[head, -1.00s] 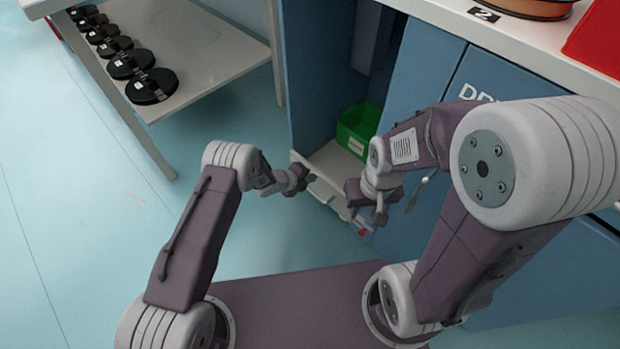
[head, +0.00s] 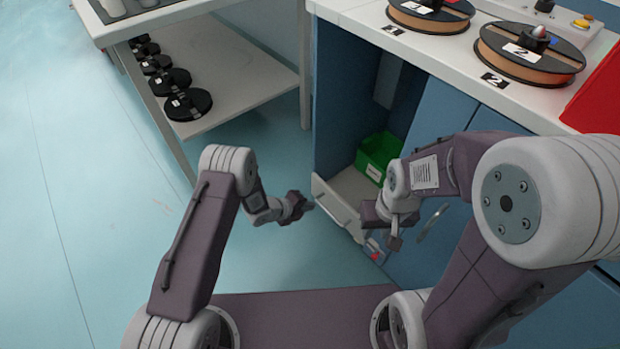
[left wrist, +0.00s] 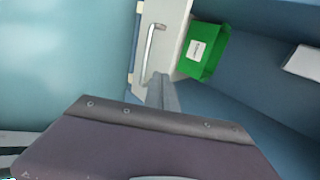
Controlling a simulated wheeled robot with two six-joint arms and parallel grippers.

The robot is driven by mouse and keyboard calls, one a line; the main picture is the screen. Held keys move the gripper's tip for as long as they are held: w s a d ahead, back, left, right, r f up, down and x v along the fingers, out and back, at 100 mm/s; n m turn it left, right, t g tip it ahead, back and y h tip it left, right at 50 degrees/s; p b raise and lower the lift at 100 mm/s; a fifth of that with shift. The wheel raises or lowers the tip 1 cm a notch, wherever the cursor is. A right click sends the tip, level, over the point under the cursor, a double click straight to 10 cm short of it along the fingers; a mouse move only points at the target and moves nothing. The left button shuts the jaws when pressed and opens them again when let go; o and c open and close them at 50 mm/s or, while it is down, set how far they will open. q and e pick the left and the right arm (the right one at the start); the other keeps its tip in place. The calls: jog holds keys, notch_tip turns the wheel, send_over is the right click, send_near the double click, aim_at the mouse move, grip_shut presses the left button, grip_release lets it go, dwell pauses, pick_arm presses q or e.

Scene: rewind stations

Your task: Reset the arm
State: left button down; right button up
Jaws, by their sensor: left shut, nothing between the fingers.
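My left arm reaches in from the left of the head view, bent at the elbow. Its gripper (head: 308,203) is shut and empty, hanging in the air near the pulled-out white drawer (head: 338,205). In the left wrist view the closed fingers (left wrist: 160,90) point toward the drawer's handle (left wrist: 151,52); I cannot tell whether they touch it. My right arm is folded at the right of the head view. Its gripper (head: 383,226) hangs before the blue cabinet door, and its opening is unclear.
A green bin (head: 378,152) sits in the open blue cabinet (head: 340,100). Wire spools (head: 530,52) and a red box (head: 597,95) stand on the white counter (head: 360,14). Black reels (head: 188,104) lie on a shelf (head: 245,92) at left. The floor at left is clear.

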pick_arm(q)
jog(key=w+a+r+t+p, duration=0.1)
jog(key=w+r, duration=0.2)
jog(key=r, duration=0.3)
jog(key=w+r+t+p, duration=0.1)
jog(key=w+r, duration=0.3)
jog(key=r, duration=0.2)
jog(key=w+a+r+n+t+y+p, duration=0.1)
jog(key=a+r+n+t+y, duration=0.3)
jog(key=r, duration=0.6)
jog(key=a+r+n+g+h+p, duration=0.1)
jog(key=a+r+n, duration=0.1)
jog(key=a+r, duration=0.55)
jog(key=s+a+r+n+g+y, duration=0.2)
jog(key=s+a+r+n+y, duration=0.2)
jog(key=s+a+n, duration=0.4)
jog(key=s+f+n+g, duration=0.4)
jog(key=s+n, duration=0.3)
jog(key=s, duration=0.4)
jog(key=s+f+n+g, duration=0.3)
jog(key=s+n, duration=0.5)
jog(key=s, duration=0.2)
notch_tip(320, 180, up, 38)
jog(key=p, duration=3.8)
